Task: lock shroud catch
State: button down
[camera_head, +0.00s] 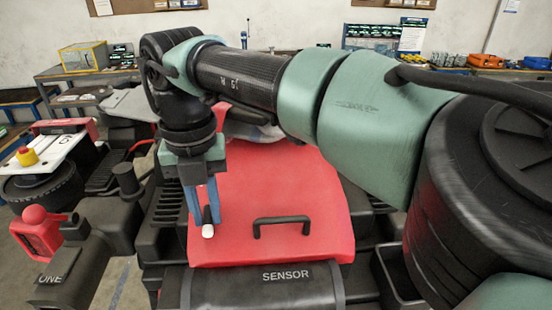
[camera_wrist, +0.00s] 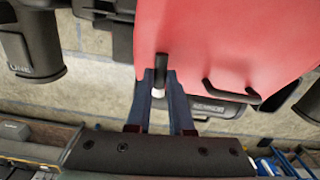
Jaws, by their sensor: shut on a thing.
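The red shroud (camera_head: 275,190) lies closed over the drone body, just behind the black part marked SENSOR (camera_head: 285,276). The shroud catch, a small dark lever with a white tip (camera_head: 208,231), is at the left front part of the shroud. In the wrist view the catch (camera_wrist: 161,64) stands at the red shroud's edge, its white tip between my blue fingers. My gripper (camera_head: 204,218) points down over it with its jaws closed on the catch; it also shows in the wrist view (camera_wrist: 160,76). The fingers partly hide the catch.
A black handle (camera_head: 282,221) stands on the shroud to the right of my gripper. At left are a red-knobbed part (camera_head: 36,228) and a dark arm marked ONE (camera_head: 85,240). An open black bin (camera_head: 397,272) sits at right. Benches stand along the back wall.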

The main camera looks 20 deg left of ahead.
jog(key=n+p, duration=0.1)
jog(key=n, duration=0.3)
jog(key=shift+r, duration=0.1)
jog(key=n, duration=0.4)
jog(key=shift+n+p, duration=0.4)
jog(key=n, duration=0.3)
jog(key=shift+p, duration=0.4)
jog(key=n, duration=0.5)
jog(key=shift+p, duration=0.3)
jog(key=c, duration=0.7)
grip_release()
